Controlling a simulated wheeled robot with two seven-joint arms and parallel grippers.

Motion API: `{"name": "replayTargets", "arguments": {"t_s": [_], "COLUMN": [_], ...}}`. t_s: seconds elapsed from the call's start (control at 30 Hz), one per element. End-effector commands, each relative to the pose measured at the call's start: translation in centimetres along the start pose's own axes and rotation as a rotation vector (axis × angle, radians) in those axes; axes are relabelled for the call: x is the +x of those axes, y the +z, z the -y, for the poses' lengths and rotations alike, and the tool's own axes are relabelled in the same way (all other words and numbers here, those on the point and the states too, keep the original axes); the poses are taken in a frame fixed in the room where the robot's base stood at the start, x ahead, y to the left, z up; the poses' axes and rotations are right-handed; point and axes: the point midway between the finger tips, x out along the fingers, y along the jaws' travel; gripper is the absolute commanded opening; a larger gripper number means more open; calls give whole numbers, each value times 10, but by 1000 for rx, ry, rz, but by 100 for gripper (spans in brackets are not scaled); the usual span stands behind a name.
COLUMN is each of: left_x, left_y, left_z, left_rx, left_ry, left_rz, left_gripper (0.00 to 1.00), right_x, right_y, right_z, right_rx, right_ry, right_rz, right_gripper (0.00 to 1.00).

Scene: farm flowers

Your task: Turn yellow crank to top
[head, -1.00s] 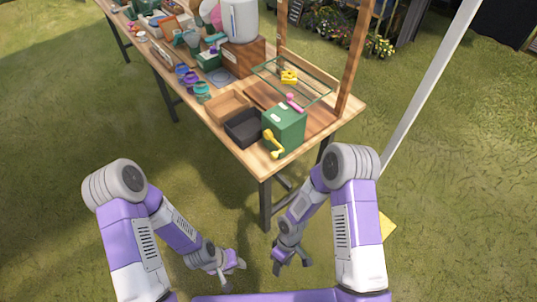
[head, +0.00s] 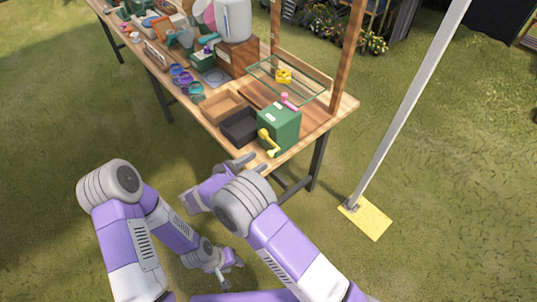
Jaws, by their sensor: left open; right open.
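The yellow crank (head: 269,143) is on the front left face of the green box (head: 283,126), at the near corner of the wooden table. Its arm slants down and to the right, with the knob end low. My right gripper (head: 251,164) is open and empty at the table's near edge, below and left of the crank and apart from it. My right arm hides part of it. My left gripper (head: 231,274) is open and empty, low over the grass in front of the table.
A pink handle (head: 289,101) is on top of the green box. A black tray (head: 240,127) and a wooden tray (head: 221,107) stand left of the box. A glass shelf (head: 287,80) and a wooden post (head: 348,55) rise behind. A white pole (head: 408,107) stands on the right.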

Motion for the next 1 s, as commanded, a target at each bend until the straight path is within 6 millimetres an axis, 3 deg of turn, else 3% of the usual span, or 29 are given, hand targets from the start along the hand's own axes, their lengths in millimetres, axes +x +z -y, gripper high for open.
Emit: {"name": "replayTargets", "arguments": {"t_s": [0.3,0.7,1.0], "left_x": [6,7,7], "left_y": [0,0,0], "left_z": [2,2,2], "left_rx": [0,0,0], "left_ry": [0,0,0], "left_rz": [0,0,0], "left_gripper": [43,43,43], "right_x": [49,59,58], "right_y": [-2,-2,-2], "right_z": [1,1,1], "right_rx": [-1,-1,-1], "right_ry": [-4,-2,-2], "right_rz": [-4,-4,-5], "right_gripper": [50,50,6]}}
